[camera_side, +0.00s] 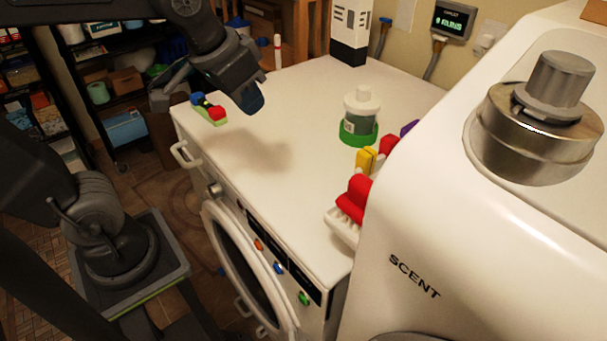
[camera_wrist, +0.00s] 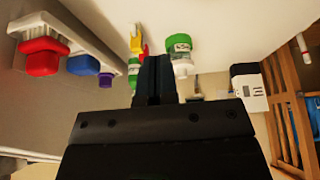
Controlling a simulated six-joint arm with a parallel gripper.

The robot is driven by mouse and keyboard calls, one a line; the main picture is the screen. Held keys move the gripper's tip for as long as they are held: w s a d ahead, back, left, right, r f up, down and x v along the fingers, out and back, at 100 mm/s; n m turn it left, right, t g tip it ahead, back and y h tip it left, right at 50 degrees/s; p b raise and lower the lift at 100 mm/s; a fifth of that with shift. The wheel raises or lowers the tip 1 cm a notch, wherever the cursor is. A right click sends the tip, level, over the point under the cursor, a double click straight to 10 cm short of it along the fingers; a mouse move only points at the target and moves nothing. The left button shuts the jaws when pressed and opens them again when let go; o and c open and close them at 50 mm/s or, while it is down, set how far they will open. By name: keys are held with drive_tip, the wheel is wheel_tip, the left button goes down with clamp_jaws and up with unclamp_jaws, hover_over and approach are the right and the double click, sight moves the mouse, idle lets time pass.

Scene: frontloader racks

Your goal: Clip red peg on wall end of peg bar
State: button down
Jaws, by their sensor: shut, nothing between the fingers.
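My gripper (camera_side: 252,98) is shut and empty above the washer top in the side view. Its closed fingers (camera_wrist: 154,72) point up the middle of the wrist view. A white peg bar (camera_side: 341,226) stands at the right of the washer top, against the white machine. A red peg (camera_side: 353,196) is at its near end, with a yellow peg (camera_side: 366,160), another red peg (camera_side: 389,147) and a purple peg (camera_side: 409,128) farther back, partly hidden by the machine. In the wrist view a red piece (camera_wrist: 42,61) and a blue piece (camera_wrist: 80,65) sit along a white bar.
A small red, green and blue cluster (camera_side: 209,110) lies near the left edge of the washer top. A bottle on a green base (camera_side: 360,117) stands near the pegs. A black-and-white box (camera_side: 350,32) is at the back. The middle of the top is clear.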

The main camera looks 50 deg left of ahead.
drive_tip(key=s+f, duration=0.4)
drive_tip(key=s, duration=0.2)
drive_tip(key=shift+s+a+t, duration=0.3)
drive_tip(key=shift+a, duration=0.15)
idle(1.2)
